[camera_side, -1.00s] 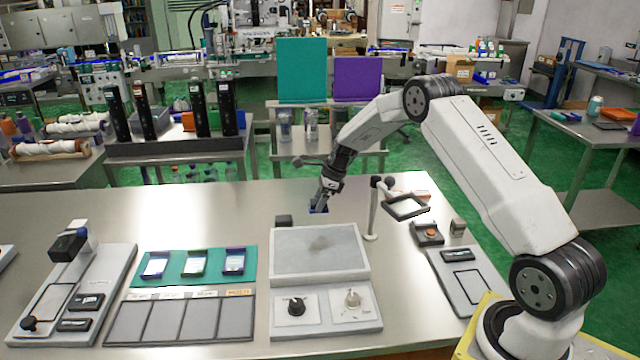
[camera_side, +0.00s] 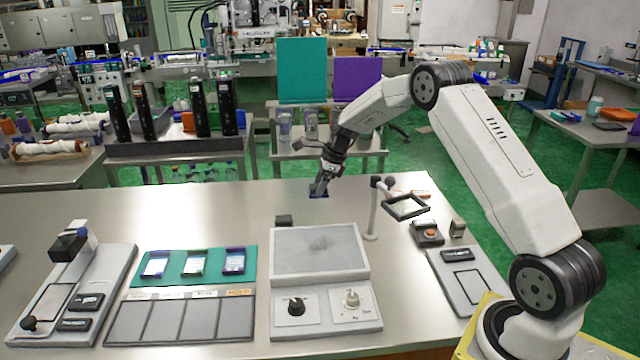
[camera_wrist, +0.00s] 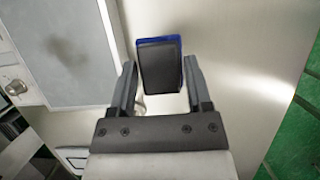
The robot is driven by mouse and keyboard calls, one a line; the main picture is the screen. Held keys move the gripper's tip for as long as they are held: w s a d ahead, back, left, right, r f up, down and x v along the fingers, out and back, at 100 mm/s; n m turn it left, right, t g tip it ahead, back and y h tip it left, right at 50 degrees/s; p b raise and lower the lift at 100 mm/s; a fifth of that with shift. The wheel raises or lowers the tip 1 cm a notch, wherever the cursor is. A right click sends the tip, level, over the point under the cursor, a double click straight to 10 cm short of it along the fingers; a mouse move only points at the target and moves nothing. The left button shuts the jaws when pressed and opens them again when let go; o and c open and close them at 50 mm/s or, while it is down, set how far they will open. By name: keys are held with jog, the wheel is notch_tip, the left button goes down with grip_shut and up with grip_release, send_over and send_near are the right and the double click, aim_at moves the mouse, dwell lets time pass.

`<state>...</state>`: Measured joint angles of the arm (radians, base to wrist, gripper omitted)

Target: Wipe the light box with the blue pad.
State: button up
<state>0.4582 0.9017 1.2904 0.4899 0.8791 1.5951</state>
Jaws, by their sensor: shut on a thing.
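The light box (camera_side: 295,262) stands at the middle front of the table, a pale sloped box with a grey panel on top and two knobs in front. A dark smudge (camera_side: 319,243) shows on the panel; the panel (camera_wrist: 65,50) and smudge also appear at upper left in the wrist view. The blue pad (camera_side: 319,195) is behind the light box; in the wrist view the pad (camera_wrist: 160,62) is a dark block with a blue edge. My gripper (camera_side: 321,188) is shut on it, a finger on each side. I cannot tell whether the pad touches the table.
A stand with a square-framed magnifier (camera_side: 406,207) rises right of the light box, close to my gripper. A small dark block (camera_side: 284,221) lies behind the box. A teal mat with cards (camera_side: 178,280) is at left. Bare table (camera_side: 180,215) extends left and behind.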

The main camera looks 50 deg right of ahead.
jog(key=c, duration=0.4)
jog(key=shift+s+a+r+n+g+y, duration=0.25)
jog(key=shift+s+a+r+n+g, duration=0.25)
jog(key=shift+s+a+n, duration=1.45)
jog(key=shift+s+a+r+n+g+y, duration=0.25)
jog(key=shift+s+a+n+g, duration=0.55)
jog(key=shift+a, duration=2)
jog(key=shift+s+a+r+n+g+y, duration=0.25)
jog(key=shift+s+a+r+n, duration=0.2)
jog(key=shift+s+a+n, duration=1.6)
